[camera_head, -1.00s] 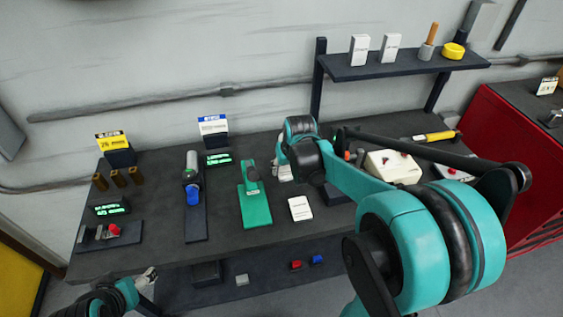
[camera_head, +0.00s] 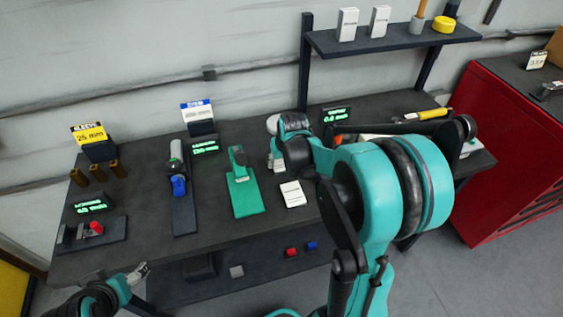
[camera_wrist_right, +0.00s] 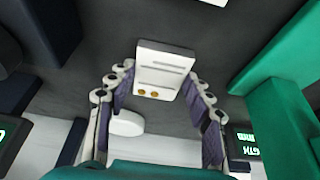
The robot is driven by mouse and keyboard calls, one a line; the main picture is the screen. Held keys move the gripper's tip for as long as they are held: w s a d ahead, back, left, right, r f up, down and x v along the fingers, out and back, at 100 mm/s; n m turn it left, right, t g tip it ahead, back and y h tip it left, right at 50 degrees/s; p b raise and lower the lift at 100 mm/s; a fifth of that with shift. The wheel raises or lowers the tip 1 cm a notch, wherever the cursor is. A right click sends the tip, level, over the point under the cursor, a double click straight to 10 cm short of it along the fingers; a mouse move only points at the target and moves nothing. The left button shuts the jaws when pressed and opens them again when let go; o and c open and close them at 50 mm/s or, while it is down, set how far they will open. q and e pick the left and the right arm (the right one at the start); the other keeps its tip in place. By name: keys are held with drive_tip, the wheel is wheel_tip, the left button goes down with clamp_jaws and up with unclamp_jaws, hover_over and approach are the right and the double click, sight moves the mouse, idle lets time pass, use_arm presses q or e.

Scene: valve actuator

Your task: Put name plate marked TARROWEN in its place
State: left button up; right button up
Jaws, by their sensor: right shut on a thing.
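My right gripper (camera_head: 277,162) is over the workbench, just right of the green stand (camera_head: 245,195). In the right wrist view its fingers (camera_wrist_right: 160,97) are closed on both sides of a pale plate (camera_wrist_right: 166,62) with two gold dots and grey lines. I cannot read a name on it. In the head view the gripper mostly hides the plate. A white card-like piece (camera_head: 292,194) with small unreadable print lies on the bench, right of the green stand. My left gripper (camera_head: 138,272) is low at the bench's front left edge, too small to tell open or shut.
A blue-knobbed device (camera_head: 179,186) stands left of the green stand. Brown cylinders (camera_head: 97,172) and a yellow sign (camera_head: 89,134) are farther left. A raised shelf (camera_head: 390,38) holds white boxes. A red cabinet (camera_head: 500,150) stands at right. Bench between the left devices is clear.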

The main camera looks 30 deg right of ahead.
drive_tip(key=o, duration=0.8)
drive_tip(key=shift+f, duration=0.1)
drive_tip(key=o, duration=0.4)
drive_tip(key=shift+o, duration=0.2)
drive_tip(key=shift+s+r, duration=0.1)
drive_tip(key=shift+r, duration=0.35)
drive_tip(key=p+v, duration=0.5)
drive_tip(key=v, duration=0.6)
drive_tip(key=s+a+r+n+t+y, duration=0.1)
drive_tip(key=s+a+r+n+t, duration=0.1)
drive_tip(key=s+a, duration=1.2)
drive_tip(key=shift+n+t, duration=0.4)
drive_tip(key=shift+t, duration=0.1)
